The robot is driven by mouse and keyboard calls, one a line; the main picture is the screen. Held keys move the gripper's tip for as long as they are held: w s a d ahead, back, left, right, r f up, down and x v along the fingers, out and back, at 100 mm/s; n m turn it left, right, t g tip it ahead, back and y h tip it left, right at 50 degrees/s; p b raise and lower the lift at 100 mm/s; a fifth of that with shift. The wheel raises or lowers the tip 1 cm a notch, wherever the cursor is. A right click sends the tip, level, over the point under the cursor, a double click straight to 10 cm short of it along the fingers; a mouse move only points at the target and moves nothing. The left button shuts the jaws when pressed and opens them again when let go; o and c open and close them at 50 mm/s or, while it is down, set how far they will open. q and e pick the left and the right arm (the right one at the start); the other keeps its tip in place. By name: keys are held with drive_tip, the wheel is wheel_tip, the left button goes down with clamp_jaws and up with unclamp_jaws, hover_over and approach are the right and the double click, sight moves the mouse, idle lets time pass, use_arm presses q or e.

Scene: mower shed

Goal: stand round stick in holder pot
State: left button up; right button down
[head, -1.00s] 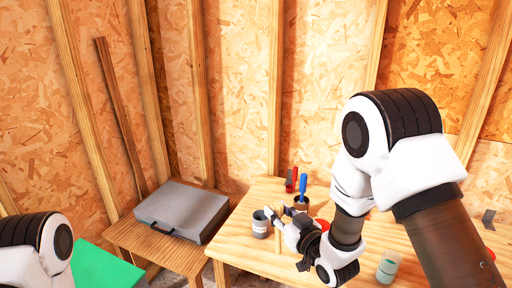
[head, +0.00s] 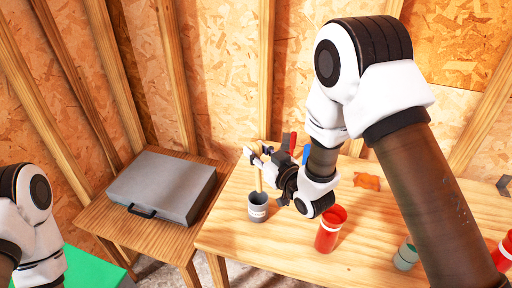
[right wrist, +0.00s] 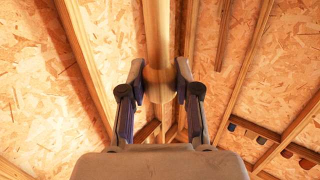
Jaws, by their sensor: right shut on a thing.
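The round stick (head: 259,180) is pale wood and looks upright in the head view. My right gripper (head: 262,156) is shut on it, and the right wrist view shows the stick (right wrist: 157,35) between both fingers. The holder pot (head: 257,212) is a small grey cup with a pale label, standing on the workbench near its left side. The stick's lower end shows at the pot's mouth. I cannot tell whether it is inside or just above or behind the rim. My left arm shows at the left edge, but its gripper is out of view.
A red cup (head: 328,236) stands right of the pot, with a grey-green cup (head: 405,258) farther right. Red and blue handles (head: 306,153) show behind my right gripper. A grey case (head: 165,187) lies on the side table. The workbench (head: 285,248) is bare in front of the pot.

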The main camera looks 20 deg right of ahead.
sight(260, 177)
drive_tip(key=f, duration=0.1)
drive_tip(key=w+f+b, duration=0.1)
drive_tip(key=f, duration=0.1)
drive_tip(key=shift+s+a+f+b, duration=0.1)
drive_tip(key=shift+s+f+b, duration=0.25)
drive_tip(key=shift+f+b, duration=0.7)
drive_tip(key=shift+b, duration=0.25)
drive_tip(key=f+b, duration=0.2)
drive_tip(key=f, duration=0.1)
drive_tip(key=shift+w, duration=0.2)
drive_tip(key=shift+s+f+b, duration=0.1)
drive_tip(key=shift+f+b, duration=0.15)
drive_tip(key=shift+b, duration=0.1)
use_arm(q)
wheel_tip(260, 177, down, 7)
drive_tip(key=shift+w, duration=0.3)
drive_tip(key=shift+a, duration=0.1)
